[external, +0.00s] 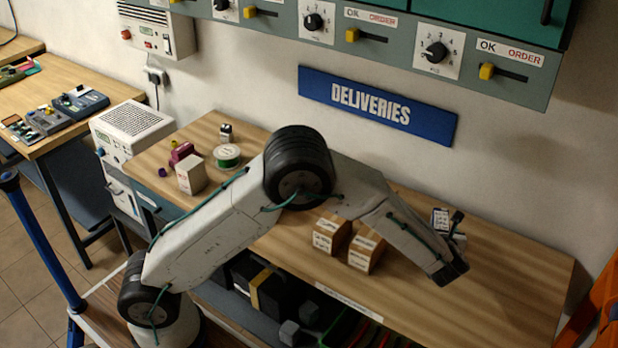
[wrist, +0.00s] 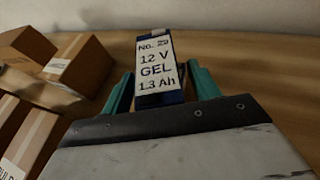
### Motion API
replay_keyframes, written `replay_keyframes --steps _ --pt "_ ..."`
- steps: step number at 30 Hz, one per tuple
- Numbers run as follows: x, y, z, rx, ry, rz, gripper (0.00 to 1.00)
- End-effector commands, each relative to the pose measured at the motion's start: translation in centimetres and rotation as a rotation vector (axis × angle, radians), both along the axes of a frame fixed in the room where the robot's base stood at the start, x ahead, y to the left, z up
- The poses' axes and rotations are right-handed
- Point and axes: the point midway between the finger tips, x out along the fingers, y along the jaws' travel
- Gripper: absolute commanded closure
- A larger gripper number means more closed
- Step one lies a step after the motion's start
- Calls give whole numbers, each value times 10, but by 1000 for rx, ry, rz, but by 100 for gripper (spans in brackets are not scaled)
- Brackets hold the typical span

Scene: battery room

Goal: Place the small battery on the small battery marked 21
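A small battery (wrist: 162,70) with a white label reading "12 V GEL 1.3 Ah" and a dark blue edge stands in front of my gripper (wrist: 161,80) in the wrist view. The number after "No." is too small to read surely. The two teal fingers are apart, one on each side of the battery, with a narrow gap showing at each side. In the external view, the small battery (external: 440,218) shows at the right of the bench beside my gripper (external: 455,232); my wrist hides part of this spot. I cannot make out a second small battery.
Cardboard boxes (wrist: 72,62) lie left of my gripper, and the same boxes (external: 366,250) show on the wooden bench (external: 510,285). A white box (external: 191,174) and a green spool (external: 227,156) stand farther left. The bench's right end is clear. A wall rises behind, with a blue "DELIVERIES" sign (external: 377,105).

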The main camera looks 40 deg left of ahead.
Motion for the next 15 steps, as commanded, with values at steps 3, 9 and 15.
replay_keyframes --steps 3,9,15 --pt "0 0 0 0 0 0 39" --pt "-3 -2 11 -3 -1 -1 39" --pt "-38 -17 26 -2 -1 -2 39"
